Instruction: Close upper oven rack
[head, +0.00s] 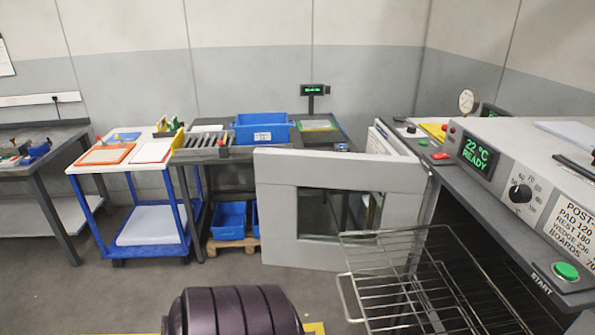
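A grey oven (480,205) stands at the right with its door (277,220) swung wide open to the left. The door has a dark glass window. A shiny wire rack (395,236) sticks out of the dark oven opening toward the lower middle of the head view. More wire bars show just below its top edge, and I cannot tell whether they belong to a second rack. The lower part of the wirework is cut off by the picture's bottom edge. Neither of my grippers is in view.
The oven panel has a green display (478,157), a black knob (520,193) and a green START button (566,271). A blue-framed cart (85,169) and a bench with a blue bin (262,120) stand at the back left. Grey floor (120,295) is clear at the lower left.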

